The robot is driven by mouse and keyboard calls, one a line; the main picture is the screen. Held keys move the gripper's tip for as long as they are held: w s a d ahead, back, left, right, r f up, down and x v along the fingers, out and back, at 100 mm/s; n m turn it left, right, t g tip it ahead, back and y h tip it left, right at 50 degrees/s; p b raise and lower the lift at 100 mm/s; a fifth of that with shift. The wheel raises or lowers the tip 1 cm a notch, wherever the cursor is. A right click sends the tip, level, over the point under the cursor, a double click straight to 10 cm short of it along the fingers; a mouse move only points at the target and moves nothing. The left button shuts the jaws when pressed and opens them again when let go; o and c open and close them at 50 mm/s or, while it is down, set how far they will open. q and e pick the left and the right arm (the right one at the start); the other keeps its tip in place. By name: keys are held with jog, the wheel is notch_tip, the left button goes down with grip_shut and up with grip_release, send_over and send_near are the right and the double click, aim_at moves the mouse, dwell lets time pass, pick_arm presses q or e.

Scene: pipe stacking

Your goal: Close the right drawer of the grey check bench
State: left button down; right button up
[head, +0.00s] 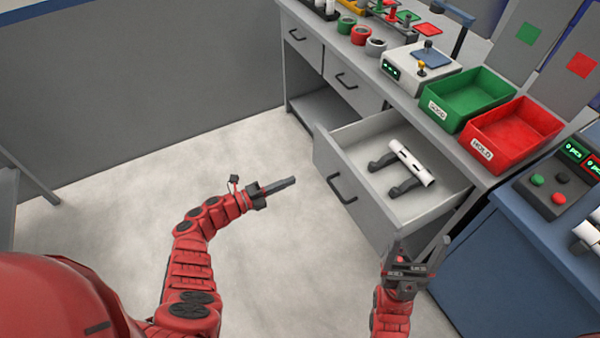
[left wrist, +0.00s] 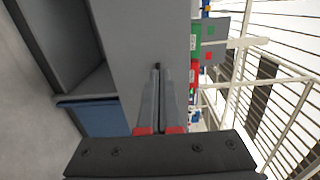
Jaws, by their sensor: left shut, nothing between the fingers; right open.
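The grey check bench (head: 303,77) runs along the upper right in the head view. Its right drawer (head: 335,182) is pulled out, with a dark handle (head: 342,189) on its front. My right gripper (head: 417,252) is open and empty, in front of the drawer's near right corner.
A green bin (head: 446,113) and a red bin (head: 549,119) stand on the bench top beside a white device (head: 437,78). Two other drawers (head: 347,84) are shut. A blue cabinet (head: 490,260) stands at the right. The floor (head: 120,240) left of the bench is clear.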

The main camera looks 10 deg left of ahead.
pick_arm(q)
send_near(333, 163)
jog(key=x, duration=0.5)
jog(key=shift+w+f+b, duration=0.2)
jog(key=shift+w+b, duration=0.05)
jog(key=shift+b, duration=0.15)
jog(key=shift+x, duration=0.85)
jog(key=shift+s+r, duration=0.1)
jog(key=shift+d+b, duration=0.15)
jog(key=shift+b, duration=0.15)
